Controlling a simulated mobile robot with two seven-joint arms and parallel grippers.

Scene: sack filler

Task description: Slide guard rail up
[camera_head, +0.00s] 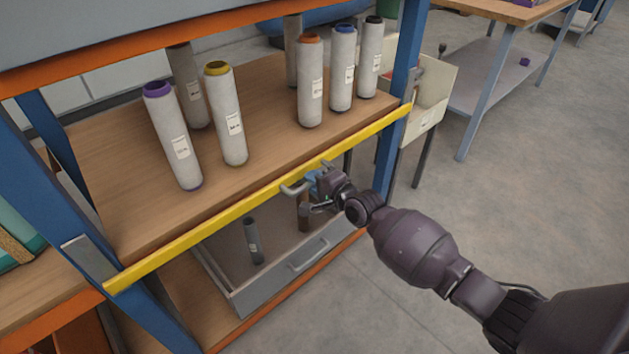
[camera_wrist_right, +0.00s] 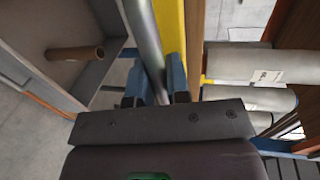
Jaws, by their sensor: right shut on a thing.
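The yellow guard rail (camera_head: 215,222) runs along the front edge of the wooden shelf, between the blue posts, at about the level of the shelf board. A grey metal handle (camera_head: 296,188) sits on the rail. My right gripper (camera_head: 312,186) is at this handle, in front of the rail's middle. In the right wrist view, the blue fingers of the gripper (camera_wrist_right: 158,84) are shut around the grey handle bar (camera_wrist_right: 146,40), with the yellow rail (camera_wrist_right: 171,30) just beside it. My left gripper is not in view.
Several white rolls with coloured ends, such as a purple-topped one (camera_head: 174,140), stand on the shelf (camera_head: 262,128) behind the rail. Below is an open grey drawer (camera_head: 285,278) with a dark tube (camera_head: 253,242). A workbench (camera_head: 500,75) stands at the back right. The floor at right is clear.

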